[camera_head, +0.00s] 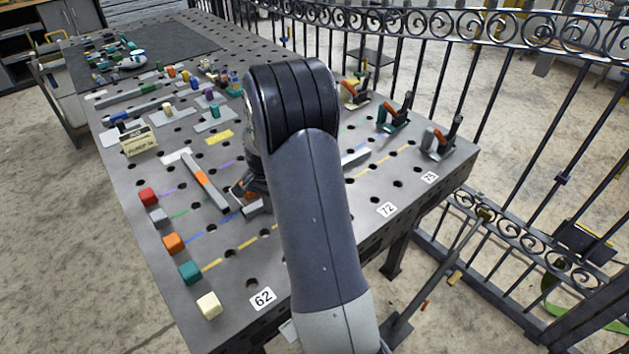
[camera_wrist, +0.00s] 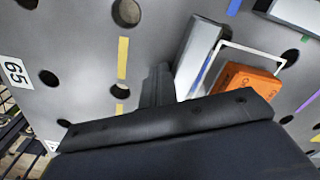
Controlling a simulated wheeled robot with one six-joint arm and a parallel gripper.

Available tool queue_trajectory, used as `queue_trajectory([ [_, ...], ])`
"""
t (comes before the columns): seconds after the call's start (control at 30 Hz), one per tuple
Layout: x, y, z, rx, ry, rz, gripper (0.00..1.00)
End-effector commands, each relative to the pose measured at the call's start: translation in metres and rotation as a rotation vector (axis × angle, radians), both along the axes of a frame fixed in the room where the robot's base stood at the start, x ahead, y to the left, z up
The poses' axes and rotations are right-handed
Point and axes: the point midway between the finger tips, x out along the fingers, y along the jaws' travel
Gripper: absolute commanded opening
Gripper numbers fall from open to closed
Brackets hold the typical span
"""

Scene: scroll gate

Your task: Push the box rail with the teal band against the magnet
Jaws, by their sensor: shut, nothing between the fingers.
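My gripper (camera_wrist: 158,85) shows as a dark, closed finger shape in the wrist view, low over the table and empty. Just right of it is a grey box rail (camera_wrist: 199,48); I cannot tell whether they touch. No teal band shows on the visible part of this rail, and its lower end is hidden. Right of the rail lies an orange block with lettering and a pale edge, apparently the magnet (camera_wrist: 248,84), partly covered by my gripper body. In the head view my arm hides most of this, leaving an orange piece (camera_head: 238,190) beside it.
The perforated table (camera_head: 228,239) carries coloured strips. A rail with an orange band (camera_head: 204,180) lies left of my arm. Red, orange, teal (camera_head: 190,272) and cream cubes line the left edge. Clamps (camera_head: 440,138) stand on the right, before a metal fence (camera_head: 480,90).

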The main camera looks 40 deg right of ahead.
Motion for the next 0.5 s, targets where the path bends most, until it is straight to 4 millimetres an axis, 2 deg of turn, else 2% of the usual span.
queue_trajectory([
  [0.5,0.019,0.001,0.000,0.000,0.000,0.001,0.00],
])
